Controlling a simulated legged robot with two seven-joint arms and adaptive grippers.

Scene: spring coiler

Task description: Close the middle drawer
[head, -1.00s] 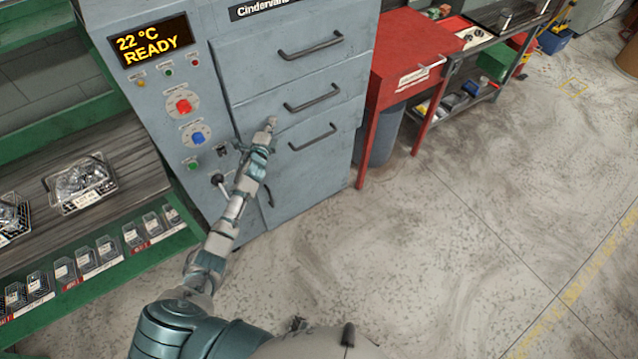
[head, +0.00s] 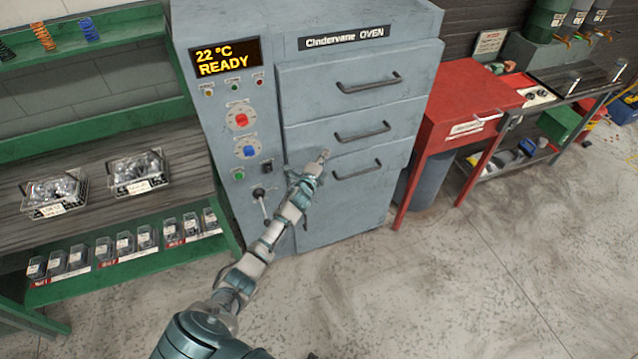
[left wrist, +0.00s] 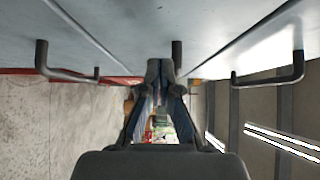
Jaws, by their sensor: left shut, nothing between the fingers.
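The grey oven cabinet (head: 330,215) has three stacked fronts, each with a dark bar handle. The middle drawer (head: 305,138) has its handle (head: 363,133) to the right of my left gripper. Its front looks nearly level with the fronts above and below; I cannot tell whether a small gap is left. My left gripper (head: 323,155) is shut and empty, at the lower left part of the middle drawer front. Whether it touches the front is unclear. In the left wrist view the shut fingers (left wrist: 166,75) lie close to the cabinet front, with dark handles on both sides. My right gripper is out of view.
A control panel with knobs and a lever (head: 262,200) is left of the drawers. A green shelf (head: 130,265) with wire baskets and small boxes stands further left. A red table (head: 460,105) stands right of the oven. The floor in front is clear.

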